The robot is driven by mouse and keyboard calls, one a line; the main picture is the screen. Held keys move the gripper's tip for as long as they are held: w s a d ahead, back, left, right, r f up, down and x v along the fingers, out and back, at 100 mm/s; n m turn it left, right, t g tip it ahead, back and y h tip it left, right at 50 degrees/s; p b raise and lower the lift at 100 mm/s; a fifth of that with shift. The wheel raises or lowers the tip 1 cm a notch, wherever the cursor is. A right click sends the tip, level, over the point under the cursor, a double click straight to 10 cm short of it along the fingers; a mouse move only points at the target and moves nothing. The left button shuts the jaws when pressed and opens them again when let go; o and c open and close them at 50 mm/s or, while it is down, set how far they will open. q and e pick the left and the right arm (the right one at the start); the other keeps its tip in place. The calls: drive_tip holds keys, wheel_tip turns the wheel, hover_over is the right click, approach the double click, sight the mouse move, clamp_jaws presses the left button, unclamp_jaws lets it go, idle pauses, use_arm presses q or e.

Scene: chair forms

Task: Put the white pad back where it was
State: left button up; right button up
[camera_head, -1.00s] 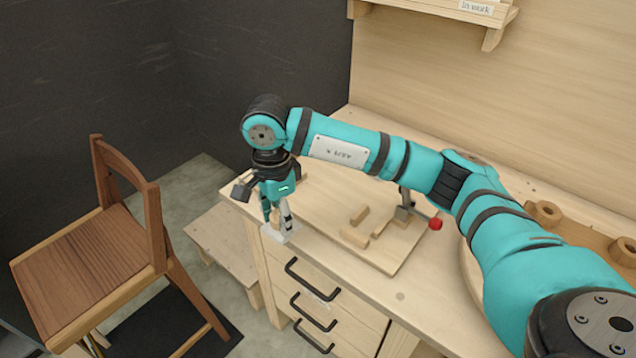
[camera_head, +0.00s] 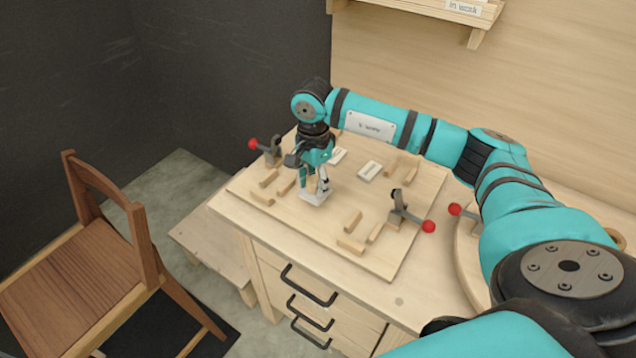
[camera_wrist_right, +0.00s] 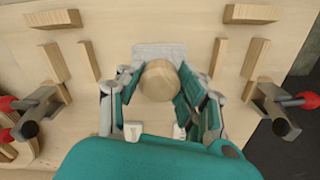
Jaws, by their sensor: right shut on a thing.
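The white pad (camera_head: 313,198) is a small flat white piece under my right gripper (camera_head: 318,184), over the middle of the light wooden board. In the right wrist view the pad (camera_wrist_right: 150,50) shows beyond a round wooden knob (camera_wrist_right: 158,80), which seems to be its grip. My right gripper's fingers (camera_wrist_right: 158,88) are shut on the knob from both sides. The pad looks level. I cannot tell whether it touches the board or hangs just above it. My left gripper is not in view.
The board (camera_head: 300,222) carries several wooden corner strips (camera_head: 350,245). Toggle clamps with red tips stand at its left (camera_head: 270,150) and right (camera_head: 405,212). Two flat pale pieces (camera_head: 370,171) lie behind the gripper. A brown chair (camera_head: 80,265) stands left of the bench.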

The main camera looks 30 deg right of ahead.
drive_tip(key=shift+d, duration=0.6)
drive_tip(key=shift+s+f+p, duration=0.1)
drive_tip(key=shift+f+p, duration=0.25)
wheel_tip(320, 180, down, 2)
drive_tip(key=shift+f+p, duration=0.1)
drive_tip(key=shift+p, duration=0.45)
drive_tip(key=shift+f, duration=0.35)
drive_tip(key=shift+f+b, duration=0.2)
drive_tip(key=shift+b, duration=0.15)
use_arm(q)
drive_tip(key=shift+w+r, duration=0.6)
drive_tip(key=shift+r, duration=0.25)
use_arm(e)
drive_tip(key=o, duration=1.1)
drive_tip(key=shift+r, duration=0.1)
